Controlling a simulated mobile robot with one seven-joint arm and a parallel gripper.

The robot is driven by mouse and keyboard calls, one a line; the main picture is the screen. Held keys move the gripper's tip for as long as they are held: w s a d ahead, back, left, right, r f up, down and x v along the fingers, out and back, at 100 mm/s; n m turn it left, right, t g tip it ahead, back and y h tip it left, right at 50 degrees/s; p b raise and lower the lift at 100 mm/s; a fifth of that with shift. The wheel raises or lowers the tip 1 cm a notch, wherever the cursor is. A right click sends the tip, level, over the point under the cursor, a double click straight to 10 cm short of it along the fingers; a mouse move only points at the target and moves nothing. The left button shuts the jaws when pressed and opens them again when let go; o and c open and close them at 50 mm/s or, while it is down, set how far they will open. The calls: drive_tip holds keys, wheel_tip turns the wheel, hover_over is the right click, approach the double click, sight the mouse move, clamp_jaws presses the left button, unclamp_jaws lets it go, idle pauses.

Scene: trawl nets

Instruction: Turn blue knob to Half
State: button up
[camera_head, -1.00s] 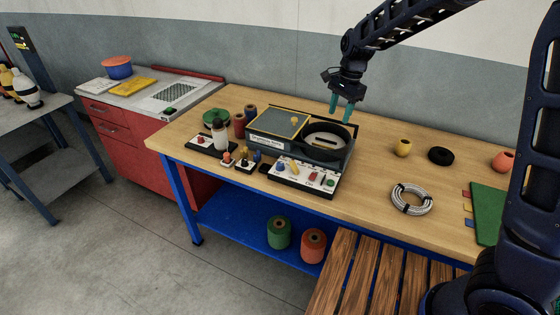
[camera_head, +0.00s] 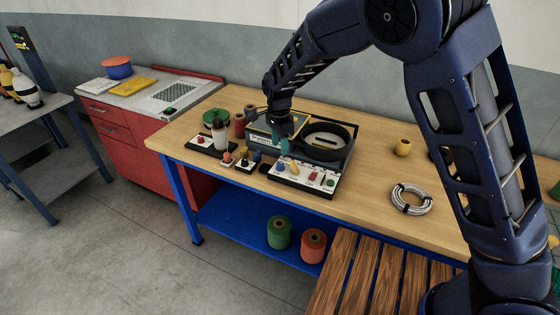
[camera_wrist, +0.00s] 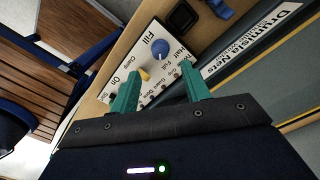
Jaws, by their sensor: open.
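The blue knob (camera_wrist: 160,48) is on a white control panel (camera_wrist: 150,35) marked "Fill", with small labels beside the knob that seem to read Half and Full. A pale mark shows at the knob's lower edge in the wrist view; I cannot tell which label it points to. The knob (camera_head: 281,167) also shows at the panel's left end in the head view. My gripper (camera_wrist: 160,70) is open, its teal fingers apart and empty, with the knob just beyond and between the tips. In the head view my gripper (camera_head: 279,146) is above the panel's left end.
A red switch (camera_head: 315,176) is further right. Behind are the machine's lid (camera_head: 262,128) and round bowl (camera_head: 325,140).

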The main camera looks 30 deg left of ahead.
sight(280, 163)
wheel_tip(280, 163, down, 8)
drive_tip(key=shift+d+r, duration=0.1)
drive_tip(key=shift+r, duration=0.1)
drive_tip(key=shift+c, duration=0.5)
drive_tip(key=c, duration=0.9)
